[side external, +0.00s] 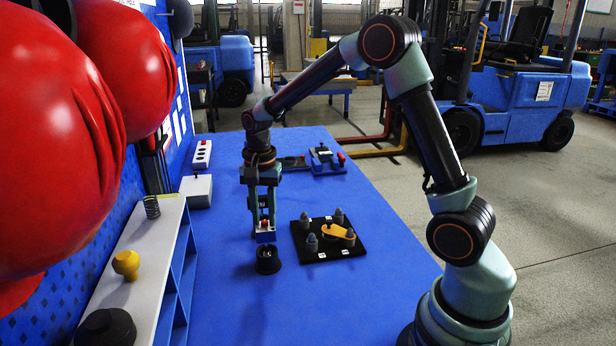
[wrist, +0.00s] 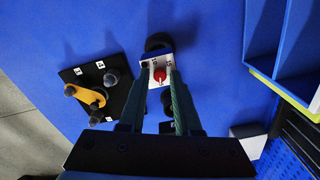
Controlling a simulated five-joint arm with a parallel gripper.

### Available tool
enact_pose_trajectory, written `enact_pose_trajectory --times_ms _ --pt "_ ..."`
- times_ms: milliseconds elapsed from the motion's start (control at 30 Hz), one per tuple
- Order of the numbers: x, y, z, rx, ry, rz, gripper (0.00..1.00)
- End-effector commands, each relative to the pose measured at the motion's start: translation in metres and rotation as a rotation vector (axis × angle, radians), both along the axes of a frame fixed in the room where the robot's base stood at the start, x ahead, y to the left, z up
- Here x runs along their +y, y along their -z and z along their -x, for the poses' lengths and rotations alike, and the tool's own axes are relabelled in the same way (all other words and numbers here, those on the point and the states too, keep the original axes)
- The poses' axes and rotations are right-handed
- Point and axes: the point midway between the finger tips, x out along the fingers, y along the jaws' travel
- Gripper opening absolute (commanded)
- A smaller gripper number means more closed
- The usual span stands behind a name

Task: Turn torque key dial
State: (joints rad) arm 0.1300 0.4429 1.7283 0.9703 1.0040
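A small block with a white marked top and blue side (side external: 265,237) stands under my gripper (side external: 264,222) on the blue table. A red dial knob (wrist: 160,75) sits on its white top (wrist: 151,64) in the wrist view. My gripper (wrist: 159,70) points down, with one fingertip on each side of the red knob. The fingers look apart, with a gap beside the knob; light contact cannot be ruled out. A black round holder (side external: 268,262) is close beside the block; it also shows in the wrist view (wrist: 158,42).
A black board (side external: 328,252) with a yellow pointer (side external: 333,231) and several grey pegs lies to the right. A white shelf (side external: 140,262) with a yellow knob (side external: 126,264) stands at left. Red rounded shapes (side external: 60,130) hang above it. The table's front is clear.

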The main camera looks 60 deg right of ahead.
Motion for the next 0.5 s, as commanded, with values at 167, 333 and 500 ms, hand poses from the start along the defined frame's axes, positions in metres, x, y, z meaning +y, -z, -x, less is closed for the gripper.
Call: enact_pose_trajectory --times_ms 167,333,500 --pt "0.0 -0.0003 0.0 0.0 0.0 0.0 0.0" --pt "0.0 -0.0005 -0.0001 0.0 -0.009 0.0 0.0" --pt "0.0 -0.0006 -0.0002 -0.001 -0.03 0.0 0.0"
